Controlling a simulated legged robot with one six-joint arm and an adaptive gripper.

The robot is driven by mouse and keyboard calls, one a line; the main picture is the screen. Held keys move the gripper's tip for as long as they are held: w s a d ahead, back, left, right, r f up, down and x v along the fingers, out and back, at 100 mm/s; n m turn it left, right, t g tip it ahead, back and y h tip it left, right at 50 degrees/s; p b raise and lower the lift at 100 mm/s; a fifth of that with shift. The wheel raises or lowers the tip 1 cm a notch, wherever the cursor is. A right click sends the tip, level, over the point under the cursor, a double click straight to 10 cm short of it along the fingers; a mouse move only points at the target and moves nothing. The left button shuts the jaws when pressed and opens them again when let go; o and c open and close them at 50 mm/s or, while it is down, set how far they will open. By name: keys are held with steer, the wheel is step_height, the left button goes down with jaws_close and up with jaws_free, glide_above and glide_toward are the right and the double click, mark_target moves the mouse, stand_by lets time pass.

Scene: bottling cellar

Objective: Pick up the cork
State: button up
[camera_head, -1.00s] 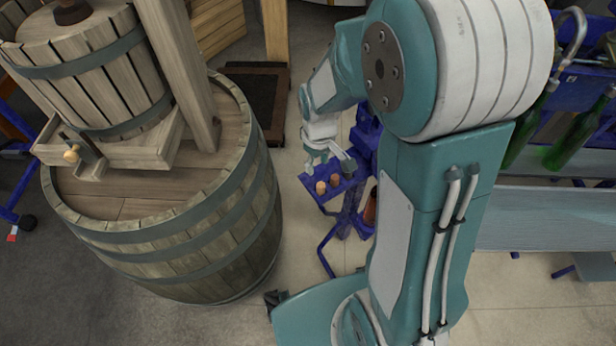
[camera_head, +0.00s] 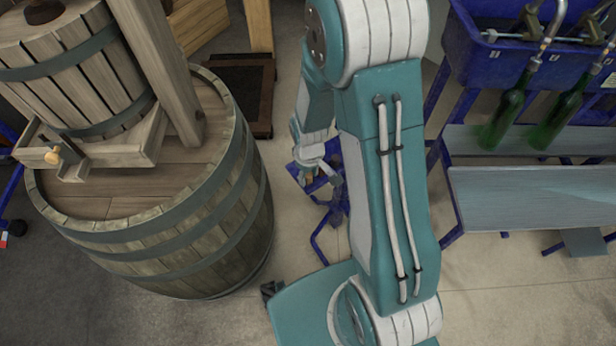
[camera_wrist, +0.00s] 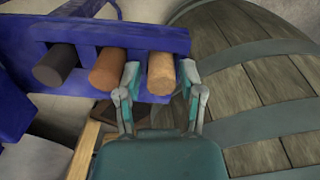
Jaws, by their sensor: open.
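In the wrist view, three cylinders stick out of slots in a blue rack (camera_wrist: 180,37): a dark grey one (camera_wrist: 57,66), a reddish-brown one (camera_wrist: 108,70) and a light tan cork (camera_wrist: 161,73). My gripper (camera_wrist: 159,80) is open, with one finger on each side of the tan cork. The left finger is between the tan and brown cylinders, and the right finger is past the tan one. I cannot tell whether either finger touches it. In the head view, my gripper (camera_head: 314,171) is at the small blue stand, and it and my arm mostly hide the corks.
A large wooden barrel (camera_head: 165,235) with a wooden press (camera_head: 75,75) on it stands to the left. To the right are a grey bench (camera_head: 530,195), green bottles (camera_head: 503,115) and a blue filling unit (camera_head: 480,65). The brown cylinder is close beside my left finger.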

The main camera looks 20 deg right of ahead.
steer(key=c, duration=0.4)
steer(key=shift+a, duration=0.1)
steer(key=shift+c, duration=0.2)
steer(key=shift+r, duration=0.15)
